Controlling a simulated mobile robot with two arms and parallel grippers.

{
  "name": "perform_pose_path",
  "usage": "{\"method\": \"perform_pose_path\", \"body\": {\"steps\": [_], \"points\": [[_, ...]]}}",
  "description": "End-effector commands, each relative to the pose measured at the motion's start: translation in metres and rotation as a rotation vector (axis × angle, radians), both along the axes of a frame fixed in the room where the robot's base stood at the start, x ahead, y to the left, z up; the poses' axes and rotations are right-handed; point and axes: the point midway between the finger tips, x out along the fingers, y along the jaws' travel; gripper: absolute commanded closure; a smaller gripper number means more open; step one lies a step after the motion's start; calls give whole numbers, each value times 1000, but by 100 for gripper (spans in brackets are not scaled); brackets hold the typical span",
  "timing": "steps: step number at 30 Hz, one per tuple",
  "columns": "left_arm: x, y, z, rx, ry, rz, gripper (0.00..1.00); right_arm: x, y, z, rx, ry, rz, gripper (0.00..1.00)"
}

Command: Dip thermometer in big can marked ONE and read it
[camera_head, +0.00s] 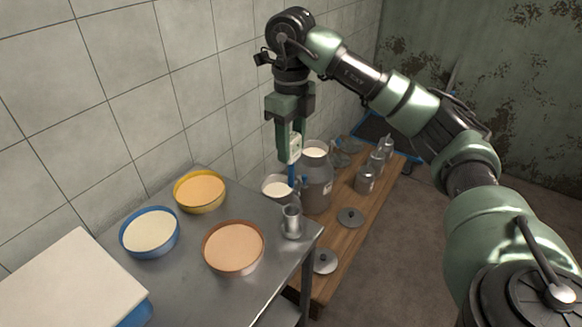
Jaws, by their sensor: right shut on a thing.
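My right gripper (292,150) points down and is shut on a thermometer (291,174) with a pale head and a blue stem. The stem hangs in front of the milk cans, by the right side of a white-filled opening (274,188). I cannot tell whether its tip is in the milk or in front of it. A big metal can (317,188) full of milk stands just right of the stem. A small label shows on its side, too small to read. My left gripper is not in view.
A metal table (190,262) holds yellow (200,191), blue (150,231) and orange-brown (233,246) rimmed bowls, a small metal cup (291,221) and a pale board (70,285). A low wooden bench (345,237) bears smaller cans (365,180) and loose lids (350,217). A tiled wall stands behind.

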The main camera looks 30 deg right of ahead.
Motion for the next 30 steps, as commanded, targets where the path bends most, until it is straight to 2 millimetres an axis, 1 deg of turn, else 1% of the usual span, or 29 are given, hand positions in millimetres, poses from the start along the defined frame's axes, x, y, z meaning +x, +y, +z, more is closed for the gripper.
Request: {"method": "perform_pose_path", "body": {"steps": [1, 8, 24, 27, 30], "points": [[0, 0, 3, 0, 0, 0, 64, 1, -1, 12, -2, -4, -2, 100], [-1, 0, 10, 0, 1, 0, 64, 0, 0, 34, 0, 0, -1, 100], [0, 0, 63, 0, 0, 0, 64, 0, 0, 89, 1, 0, -1, 100], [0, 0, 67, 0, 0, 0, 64, 0, 0, 93, 1, 1, -1, 100], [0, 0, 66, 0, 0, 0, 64, 0, 0, 92, 1, 1, 0, 100]]}}
